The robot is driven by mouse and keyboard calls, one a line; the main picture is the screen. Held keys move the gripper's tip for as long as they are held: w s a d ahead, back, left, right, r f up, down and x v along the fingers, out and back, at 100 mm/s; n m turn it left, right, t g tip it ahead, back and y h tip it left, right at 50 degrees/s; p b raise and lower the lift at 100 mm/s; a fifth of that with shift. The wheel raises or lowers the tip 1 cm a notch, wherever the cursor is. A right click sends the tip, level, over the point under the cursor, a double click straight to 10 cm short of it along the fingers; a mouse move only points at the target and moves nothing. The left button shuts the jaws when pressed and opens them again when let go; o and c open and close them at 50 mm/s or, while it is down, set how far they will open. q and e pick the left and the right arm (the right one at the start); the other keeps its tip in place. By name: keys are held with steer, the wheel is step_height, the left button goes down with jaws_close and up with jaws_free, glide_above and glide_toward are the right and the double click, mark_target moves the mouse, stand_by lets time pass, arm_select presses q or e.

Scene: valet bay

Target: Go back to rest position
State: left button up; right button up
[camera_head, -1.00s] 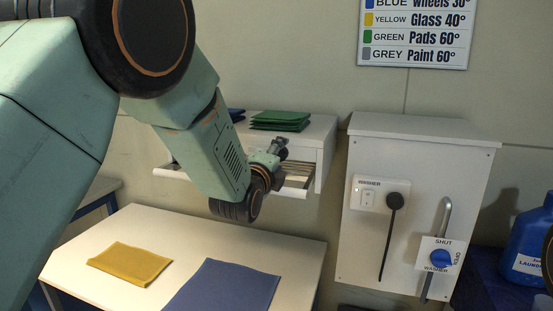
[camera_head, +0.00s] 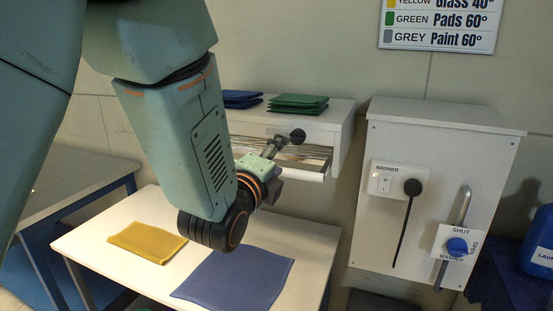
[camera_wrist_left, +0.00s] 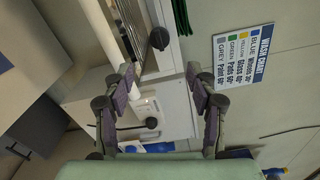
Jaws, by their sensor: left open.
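My left arm comes in from the left in the head view, its wrist above the white table. My left gripper (camera_head: 277,149) is small and partly hidden behind the wrist, in front of the white drawer unit (camera_head: 343,137). In the left wrist view my left gripper (camera_wrist_left: 161,80) has its two fingers wide apart, with nothing held between them. A black round knob (camera_wrist_left: 159,38) shows beyond the fingertips, near the slatted drawer opening. My right gripper is in neither view.
A yellow cloth (camera_head: 147,242) and a blue cloth (camera_head: 236,280) lie on the white table (camera_head: 310,240). Green cloths (camera_head: 298,103) and blue cloths (camera_head: 240,98) lie on the drawer unit. A white washer cabinet (camera_head: 440,150) stands right, with a blue jug (camera_head: 538,240) beyond.

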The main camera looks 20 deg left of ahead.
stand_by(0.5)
arm_select(q)
steer(key=s+a+f+n+g+b, duration=0.1)
steer(key=s+f+n+g, duration=0.25)
steer(key=f+n, duration=0.45)
steer(key=s+a+f+n+g+b, duration=0.1)
steer(key=s+f+n+g+b, duration=0.2)
steer(key=f, duration=0.9)
steer(key=s+f+n+g, duration=0.3)
steer(key=s+f+n, duration=0.25)
steer(key=f, duration=0.35)
steer(key=s+a+f+n+g+b, duration=0.1)
steer(key=s+f+n+g+b, duration=0.4)
steer(key=s+f, duration=2)
steer(key=s+g+b, duration=0.2)
steer(key=g, duration=0.1)
steer(key=shift+s+a+f+y, duration=0.15)
steer(key=shift+s+y, duration=0.1)
steer(key=shift+y, duration=0.05)
